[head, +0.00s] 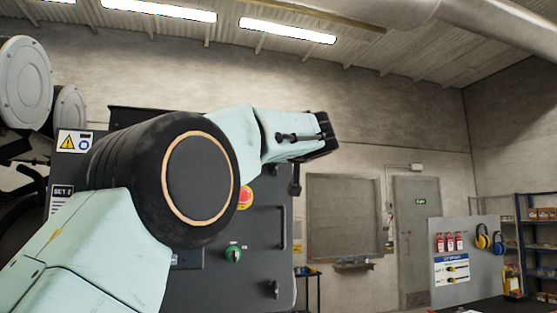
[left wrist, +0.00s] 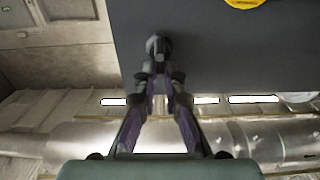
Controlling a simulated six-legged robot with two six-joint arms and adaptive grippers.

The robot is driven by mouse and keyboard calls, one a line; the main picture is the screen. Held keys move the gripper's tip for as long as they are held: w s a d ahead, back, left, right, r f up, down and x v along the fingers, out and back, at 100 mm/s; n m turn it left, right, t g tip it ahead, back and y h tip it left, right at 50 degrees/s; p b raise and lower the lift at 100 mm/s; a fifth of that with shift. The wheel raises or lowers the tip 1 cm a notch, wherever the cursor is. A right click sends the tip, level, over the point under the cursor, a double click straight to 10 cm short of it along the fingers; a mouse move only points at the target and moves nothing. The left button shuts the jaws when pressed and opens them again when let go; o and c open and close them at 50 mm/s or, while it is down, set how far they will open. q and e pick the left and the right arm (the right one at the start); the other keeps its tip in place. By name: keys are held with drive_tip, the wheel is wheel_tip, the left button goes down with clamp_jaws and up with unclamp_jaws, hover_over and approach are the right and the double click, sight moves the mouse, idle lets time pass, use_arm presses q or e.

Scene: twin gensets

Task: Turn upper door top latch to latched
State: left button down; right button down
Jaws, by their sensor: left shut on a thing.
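The upper door top latch (left wrist: 156,44) is a small dark knob on the grey door in the left wrist view, close to the door's side edge. My left gripper (left wrist: 160,78) reaches it from below in that view, with its two fingers closed together on the latch. The fingertips partly cover the latch, so its exact turn angle is hard to tell. In the head view my left arm crosses in front of the grey door (head: 262,272). The wrist is at the door's upper right, and the latch cannot be made out clearly there. My right gripper is not in view.
Farther right are a wall board (head: 345,218), an exit door (head: 417,245) and shelves (head: 538,235). Air right of the cabinet is clear.

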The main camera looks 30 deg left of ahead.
use_arm(q)
drive_tip(key=shift+a+f, duration=0.1)
drive_tip(key=shift+f, duration=0.05)
drive_tip(key=shift+w+m, duration=0.1)
drive_tip(key=shift+m, duration=0.2)
drive_tip(key=m, duration=0.4)
drive_tip(key=w+d+f+m+p, duration=0.1)
drive_tip(key=m, duration=0.8)
drive_tip(key=shift+w+d+f+m, duration=0.15)
drive_tip(key=shift+d+f+m, duration=0.05)
drive_tip(key=shift+f+m, duration=0.1)
drive_tip(key=shift+f+m+p, duration=0.25)
drive_tip(key=shift+m+p, duration=0.25)
drive_tip(key=shift+m, duration=1.3)
drive_tip(key=c, duration=1.4)
unclamp_jaws()
drive_tip(key=shift+a+r, duration=0.1)
drive_tip(key=shift+c, duration=0.2)
